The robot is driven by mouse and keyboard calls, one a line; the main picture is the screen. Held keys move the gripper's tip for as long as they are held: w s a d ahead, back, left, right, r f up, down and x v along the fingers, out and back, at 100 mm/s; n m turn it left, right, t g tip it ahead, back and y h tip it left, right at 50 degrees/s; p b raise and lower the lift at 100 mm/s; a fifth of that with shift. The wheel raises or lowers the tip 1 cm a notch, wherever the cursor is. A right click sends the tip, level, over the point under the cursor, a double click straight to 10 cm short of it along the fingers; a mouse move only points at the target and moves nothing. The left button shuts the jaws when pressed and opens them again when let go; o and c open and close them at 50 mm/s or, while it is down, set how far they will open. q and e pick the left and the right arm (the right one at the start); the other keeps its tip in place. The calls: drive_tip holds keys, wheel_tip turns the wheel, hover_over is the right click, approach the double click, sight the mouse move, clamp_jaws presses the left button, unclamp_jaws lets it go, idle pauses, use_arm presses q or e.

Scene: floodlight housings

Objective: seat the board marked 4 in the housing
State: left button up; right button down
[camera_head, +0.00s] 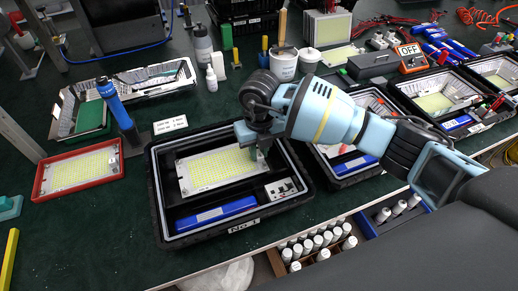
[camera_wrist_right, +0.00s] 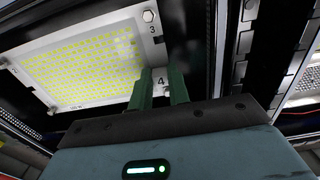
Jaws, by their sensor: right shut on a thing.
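The board (camera_head: 220,170) is a white plate covered with yellow LEDs, over the upper part of the black housing labelled No 1 (camera_head: 158,226). In the right wrist view the board (camera_wrist_right: 80,62) shows a "3" at one corner and a "4" beside my fingers. My right gripper (camera_head: 259,154) is at the board's right end. Its green fingers (camera_wrist_right: 160,88) are shut on the board's edge near the "4". The fingers hide part of that edge. I cannot tell whether the board rests fully flat in the housing. My left gripper is not in view.
The housing also holds a blue box (camera_head: 212,214) and a small switch panel (camera_head: 281,188). A red tray (camera_head: 80,170) with another LED board lies left, beside a blue-handled tool (camera_head: 117,108). More open housings (camera_head: 440,103) stand right. The front-left tabletop is mostly clear.

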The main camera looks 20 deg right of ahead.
drive_tip(key=shift+f+b, duration=0.4)
drive_tip(key=shift+f, duration=0.85)
idle(0.4)
drive_tip(key=c, duration=1.3)
unclamp_jaws()
drive_tip(key=shift+o, duration=0.2)
drive_tip(key=shift+r, duration=3.95)
